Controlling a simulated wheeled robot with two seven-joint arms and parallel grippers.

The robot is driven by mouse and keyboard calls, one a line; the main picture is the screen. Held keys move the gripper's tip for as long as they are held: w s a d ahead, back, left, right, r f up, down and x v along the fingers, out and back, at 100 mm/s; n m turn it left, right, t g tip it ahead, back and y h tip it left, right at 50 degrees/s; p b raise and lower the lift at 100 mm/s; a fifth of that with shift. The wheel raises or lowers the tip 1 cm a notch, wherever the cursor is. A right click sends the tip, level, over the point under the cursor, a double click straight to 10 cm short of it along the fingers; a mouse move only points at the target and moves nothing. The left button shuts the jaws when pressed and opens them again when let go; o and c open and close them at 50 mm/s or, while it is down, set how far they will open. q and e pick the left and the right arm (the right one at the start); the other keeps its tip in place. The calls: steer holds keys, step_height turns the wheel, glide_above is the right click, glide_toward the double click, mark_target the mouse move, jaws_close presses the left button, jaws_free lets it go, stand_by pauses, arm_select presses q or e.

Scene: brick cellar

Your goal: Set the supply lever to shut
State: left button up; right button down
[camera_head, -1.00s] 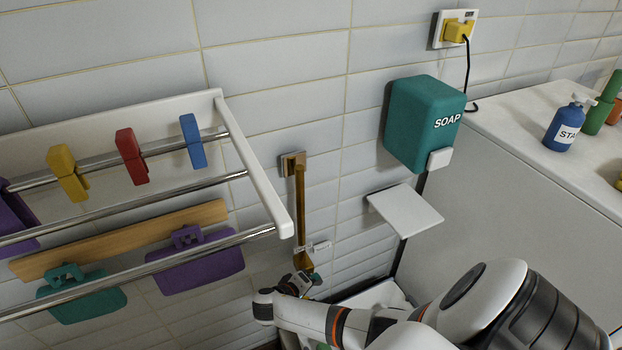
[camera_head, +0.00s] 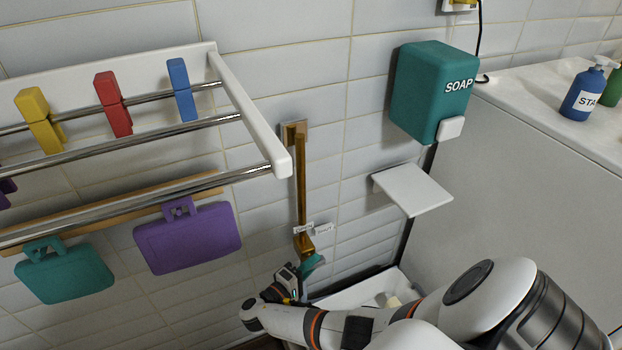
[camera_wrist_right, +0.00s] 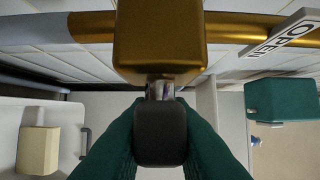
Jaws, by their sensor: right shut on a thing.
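The brass supply pipe (camera_head: 301,185) runs down the tiled wall to a brass valve body (camera_head: 304,243), which also fills the top middle of the right wrist view (camera_wrist_right: 160,40). The lever's black grip (camera_wrist_right: 160,135) sits on a short metal stem below the valve body in that view. My right gripper (camera_head: 312,264) is at the valve, its teal fingers closed on both sides of the grip. A white OPEN plate (camera_wrist_right: 283,34) stands beside the pipe; two small white plates by the valve in the head view are too small to read. My left gripper is out of view.
A drying rack (camera_head: 250,120) with pegs and hanging teal and purple pieces juts out left of the pipe. A teal soap dispenser (camera_head: 425,90) and a white shelf (camera_head: 412,190) are on the wall to the right. A white basin (camera_head: 350,292) lies below, beside my right arm.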

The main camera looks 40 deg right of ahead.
stand_by(0.4)
steer(key=c, duration=1.3)
jaws_free()
steer(key=a, duration=0.4)
steer(key=a+b, duration=0.1)
steer(key=a, duration=0.3)
steer(key=s+a+b, duration=0.1)
steer(key=a, duration=0.3)
steer(key=shift+f, duration=0.1)
